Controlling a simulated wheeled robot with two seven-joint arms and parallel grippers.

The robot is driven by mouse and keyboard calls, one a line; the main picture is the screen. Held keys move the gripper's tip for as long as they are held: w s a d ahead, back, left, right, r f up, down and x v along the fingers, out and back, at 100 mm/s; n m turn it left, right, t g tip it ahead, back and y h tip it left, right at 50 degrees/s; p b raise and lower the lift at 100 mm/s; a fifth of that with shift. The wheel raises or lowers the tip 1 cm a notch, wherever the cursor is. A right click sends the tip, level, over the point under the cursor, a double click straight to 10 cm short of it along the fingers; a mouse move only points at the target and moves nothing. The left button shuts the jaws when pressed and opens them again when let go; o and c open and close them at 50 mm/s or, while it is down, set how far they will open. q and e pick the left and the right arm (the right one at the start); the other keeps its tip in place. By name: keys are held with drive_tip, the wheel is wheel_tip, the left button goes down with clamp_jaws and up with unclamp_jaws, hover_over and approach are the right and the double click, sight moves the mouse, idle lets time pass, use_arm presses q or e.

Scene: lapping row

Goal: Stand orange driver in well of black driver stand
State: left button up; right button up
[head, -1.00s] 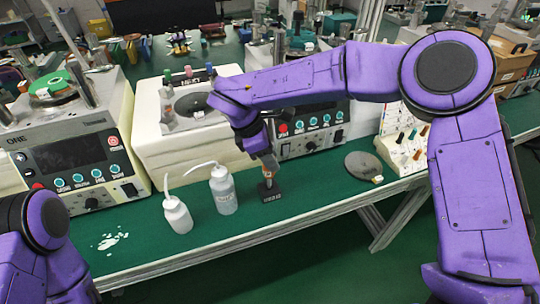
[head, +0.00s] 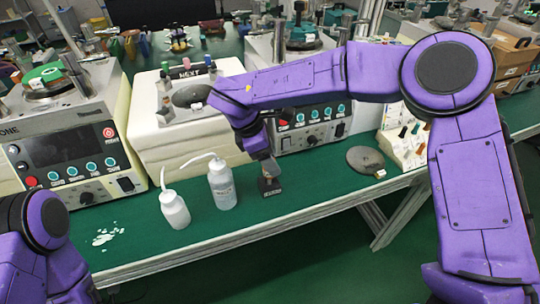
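The small black driver stand (head: 271,193) is on the green bench top, right of the two white bottles. My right gripper (head: 269,174) points down directly over the stand, with its tip at or just above it. The gripper is small and seen from behind, so its fingers and any gap between them cannot be made out. I cannot clearly see the orange driver; any driver between the fingers or in the well is hidden by the gripper. My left arm shows at the lower left, but its gripper is out of view.
Two white squeeze bottles (head: 222,187) (head: 175,209) with bent spouts stand left of the stand. A grey disc (head: 365,160) and a white rack (head: 401,153) of coloured-handled tools are to the right. Lapping machines (head: 72,155) line the back. White spill marks (head: 108,236) lie front left.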

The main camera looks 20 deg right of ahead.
drive_tip(key=v, duration=1)
drive_tip(key=shift+r, duration=0.25)
drive_tip(key=shift+a+r, duration=0.1)
